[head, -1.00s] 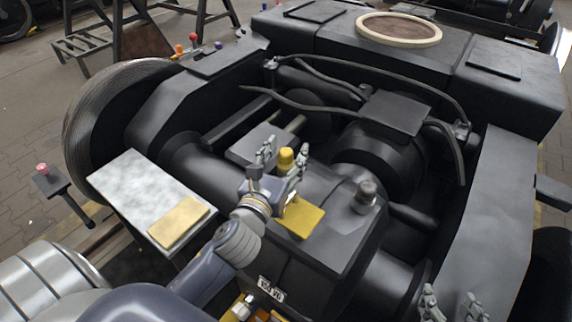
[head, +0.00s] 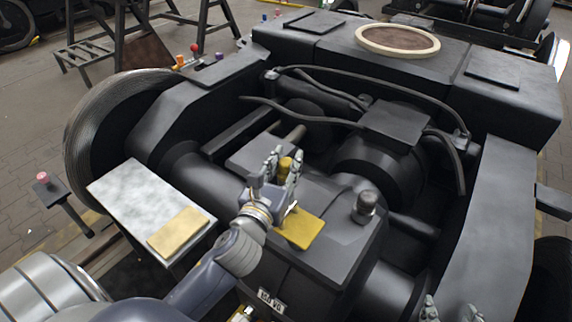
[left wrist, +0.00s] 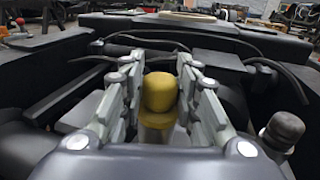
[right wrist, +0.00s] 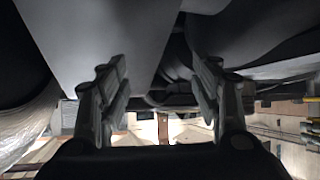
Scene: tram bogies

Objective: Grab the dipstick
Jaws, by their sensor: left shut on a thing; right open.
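The dipstick (head: 285,164) shows as a yellow knob standing on top of the dark gearbox of the bogie. In the left wrist view the yellow knob (left wrist: 160,93) stands upright between the two fingers. My left gripper (head: 277,168) is shut on it from the near side. My right gripper (right wrist: 160,90) is open and empty. In the head view only its fingertips (head: 450,309) show at the bottom right edge, in front of the bogie frame.
A yellow plate (head: 300,228) lies on the gearbox just right of my left gripper. A dark cap (head: 365,206) stands further right. A pale tray (head: 128,203) holding a tan cloth-like pad (head: 177,233) is at left. Black hoses (head: 330,118) arch behind.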

